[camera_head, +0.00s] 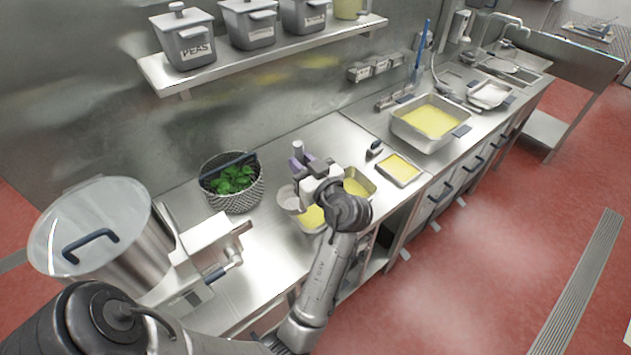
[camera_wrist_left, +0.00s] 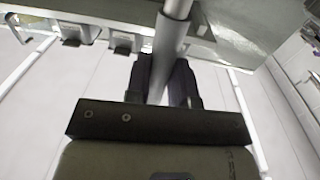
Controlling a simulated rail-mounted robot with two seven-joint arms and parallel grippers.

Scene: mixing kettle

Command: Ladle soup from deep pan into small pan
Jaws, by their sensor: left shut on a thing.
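My left gripper (camera_head: 312,178) is above a steel pan (camera_head: 299,226) of yellow soup on the counter, and hides part of it. It is shut on the ladle, whose handle end (camera_head: 298,150) sticks up past the fingers. In the left wrist view the handle (camera_wrist_left: 170,45) is a metal rod running between the two dark fingers (camera_wrist_left: 165,75). A pale round shape beside the pan's left end may be the ladle bowl (camera_head: 289,199). A small shallow pan (camera_head: 420,177) with yellow soup lies to the right. A larger deep pan (camera_head: 447,142) with yellow soup stands farther back right. My right gripper is out of view.
A wire basket of green leaves (camera_head: 232,184) stands left of the pan. A big steel kettle (camera_head: 140,260) is at the far left. A shelf with lidded pots (camera_head: 190,45) hangs on the wall. A dark-handled item (camera_head: 375,149) lies behind the shallow pan.

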